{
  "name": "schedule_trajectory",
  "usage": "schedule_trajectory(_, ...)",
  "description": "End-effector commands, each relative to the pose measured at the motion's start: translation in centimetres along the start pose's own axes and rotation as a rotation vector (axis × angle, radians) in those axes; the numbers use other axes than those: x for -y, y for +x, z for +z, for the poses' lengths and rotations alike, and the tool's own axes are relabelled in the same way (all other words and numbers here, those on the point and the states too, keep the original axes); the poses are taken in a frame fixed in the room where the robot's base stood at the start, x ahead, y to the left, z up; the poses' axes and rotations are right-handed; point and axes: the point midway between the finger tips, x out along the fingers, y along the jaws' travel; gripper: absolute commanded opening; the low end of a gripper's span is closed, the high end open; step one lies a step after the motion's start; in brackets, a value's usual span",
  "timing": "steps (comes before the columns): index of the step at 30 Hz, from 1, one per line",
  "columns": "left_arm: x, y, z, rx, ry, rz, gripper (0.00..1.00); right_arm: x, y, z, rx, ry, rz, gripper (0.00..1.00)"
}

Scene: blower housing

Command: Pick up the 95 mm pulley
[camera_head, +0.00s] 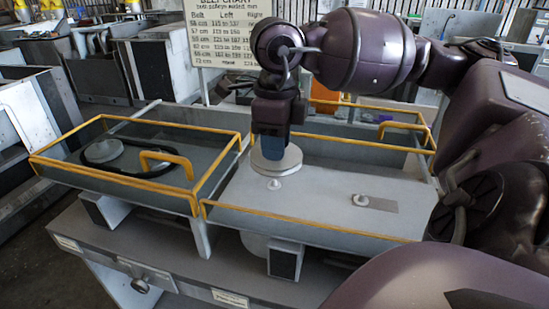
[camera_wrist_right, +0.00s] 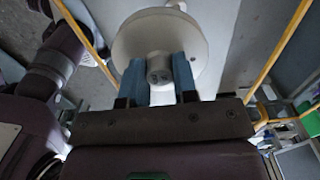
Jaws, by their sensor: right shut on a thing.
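A pale grey disc-shaped pulley (camera_head: 277,161) is under my right gripper (camera_head: 269,153), over the right-hand tray. I cannot read its size. In the right wrist view the pulley (camera_wrist_right: 142,30) shows its round face, with its hub between the two blue fingers of my right gripper (camera_wrist_right: 160,72). The gripper is shut on the hub. A small pale spindle (camera_head: 274,184) stands on the tray floor just below the disc; I cannot tell whether the two touch. My left gripper is out of view.
The right tray (camera_head: 310,222) has yellow rails around it and a second spindle (camera_head: 361,200) on its floor, with free room around it. The left tray has a yellow handle (camera_head: 165,161). A belt chart board (camera_head: 228,38) stands behind.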

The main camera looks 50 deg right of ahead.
Motion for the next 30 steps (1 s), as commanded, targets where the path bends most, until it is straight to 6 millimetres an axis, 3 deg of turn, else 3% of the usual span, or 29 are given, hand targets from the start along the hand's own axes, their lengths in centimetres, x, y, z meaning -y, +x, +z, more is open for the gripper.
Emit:
schedule_trajectory(21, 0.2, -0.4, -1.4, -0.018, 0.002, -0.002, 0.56, -5.2, -1.3, -2.1, 0.003, -0.002, -0.001, 0.04)
schedule_trajectory(30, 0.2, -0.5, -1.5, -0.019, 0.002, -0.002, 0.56, -5.9, -1.4, -2.4, 0.000, 0.000, 0.000, 0.04)
